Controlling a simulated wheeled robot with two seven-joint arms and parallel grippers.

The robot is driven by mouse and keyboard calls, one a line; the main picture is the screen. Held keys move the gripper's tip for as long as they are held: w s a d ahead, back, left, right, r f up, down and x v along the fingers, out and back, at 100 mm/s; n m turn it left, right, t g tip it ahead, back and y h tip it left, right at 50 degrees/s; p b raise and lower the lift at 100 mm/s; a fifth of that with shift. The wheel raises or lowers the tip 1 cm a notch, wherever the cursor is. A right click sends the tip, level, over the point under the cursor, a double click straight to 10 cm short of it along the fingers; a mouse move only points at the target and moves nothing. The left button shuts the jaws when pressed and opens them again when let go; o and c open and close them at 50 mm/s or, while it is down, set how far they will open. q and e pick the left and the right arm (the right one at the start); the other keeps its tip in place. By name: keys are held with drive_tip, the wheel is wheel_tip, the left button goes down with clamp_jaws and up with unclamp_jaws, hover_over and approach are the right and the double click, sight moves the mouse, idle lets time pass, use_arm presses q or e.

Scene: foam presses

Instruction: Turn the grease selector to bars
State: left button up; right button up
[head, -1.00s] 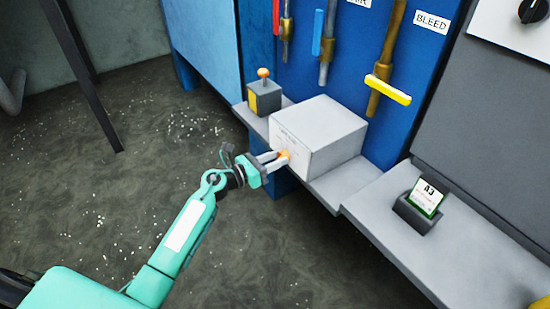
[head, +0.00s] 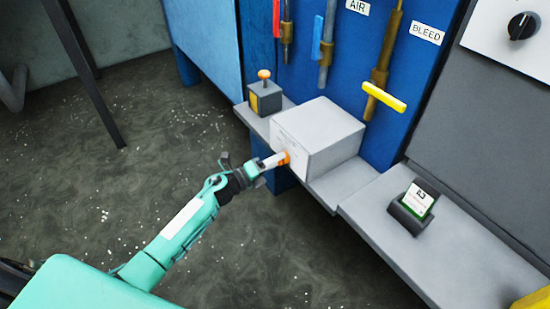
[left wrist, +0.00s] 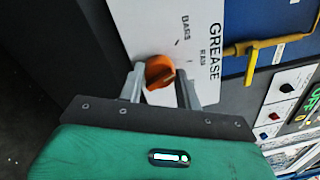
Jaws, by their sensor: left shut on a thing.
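The grease selector is an orange knob (head: 284,158) on the front face of a light grey box (head: 335,130) on a ledge. In the left wrist view the knob (left wrist: 159,71) sits on a white panel (left wrist: 196,20) lettered GREASE, with RAM and BARS marks beside it. My left gripper (head: 277,160) reaches in from the left and is shut on the knob, one finger on either side of it. Its fingers also show in the left wrist view (left wrist: 160,87). I cannot tell for sure which mark the knob points to. My right gripper is not in view.
A small grey box with an orange-topped lever (head: 264,85) stands left on the ledge. Behind are red, blue and yellow (head: 384,97) valve handles, with AIR and BLEED labels. A card holder (head: 411,210) stands on the right-hand shelf. The floor to the left is clear.

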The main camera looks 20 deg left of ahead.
use_arm(q)
drive_tip(key=n+p, duration=0.2)
drive_tip(key=n, duration=0.3)
drive_tip(key=shift+f, duration=0.1)
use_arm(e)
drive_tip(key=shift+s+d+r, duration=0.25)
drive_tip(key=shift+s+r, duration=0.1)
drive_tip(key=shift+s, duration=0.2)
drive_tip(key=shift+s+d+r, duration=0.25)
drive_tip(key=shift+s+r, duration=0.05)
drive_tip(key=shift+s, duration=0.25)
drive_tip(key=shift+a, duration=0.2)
use_arm(q)
drive_tip(key=o, duration=1)
